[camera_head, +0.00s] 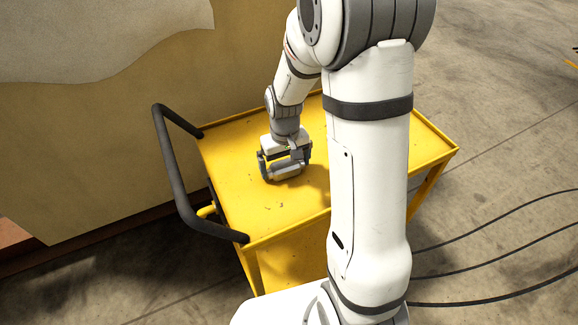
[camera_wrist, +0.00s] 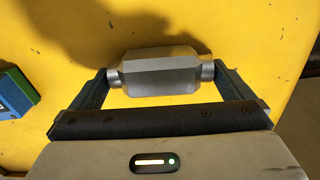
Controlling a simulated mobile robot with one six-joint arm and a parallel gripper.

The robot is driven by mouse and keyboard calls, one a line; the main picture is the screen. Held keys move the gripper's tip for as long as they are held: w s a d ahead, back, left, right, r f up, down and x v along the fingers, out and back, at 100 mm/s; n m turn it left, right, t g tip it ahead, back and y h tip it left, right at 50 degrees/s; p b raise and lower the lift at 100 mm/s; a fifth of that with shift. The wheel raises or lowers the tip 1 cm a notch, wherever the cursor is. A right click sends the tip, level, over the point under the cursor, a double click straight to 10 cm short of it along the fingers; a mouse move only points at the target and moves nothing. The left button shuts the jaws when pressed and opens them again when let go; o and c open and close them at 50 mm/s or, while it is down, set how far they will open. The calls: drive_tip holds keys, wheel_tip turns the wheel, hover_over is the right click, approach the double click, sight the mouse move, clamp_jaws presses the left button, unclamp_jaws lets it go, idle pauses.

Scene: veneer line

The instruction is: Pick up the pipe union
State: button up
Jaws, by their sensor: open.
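The pipe union (camera_wrist: 160,75) is a silver-grey metal piece with a faceted middle and a narrower round end on each side. In the wrist view it lies between the two fingers of my gripper (camera_wrist: 162,82), one finger at each end. The gaps at its ends look very small, and I cannot tell whether the fingers touch it. In the head view my gripper (camera_head: 286,168) is low over the yellow cart top, with the pipe union (camera_head: 287,171) between its fingers. The gripper is open.
The yellow cart (camera_head: 240,205) has a raised rim and a black handle (camera_head: 172,180) on its left. A large tan panel (camera_head: 90,140) stands behind the cart. Black cables (camera_head: 500,255) cross the floor at right.

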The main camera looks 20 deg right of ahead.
drive_tip(key=shift+f, duration=0.15)
drive_tip(key=c, duration=0.9)
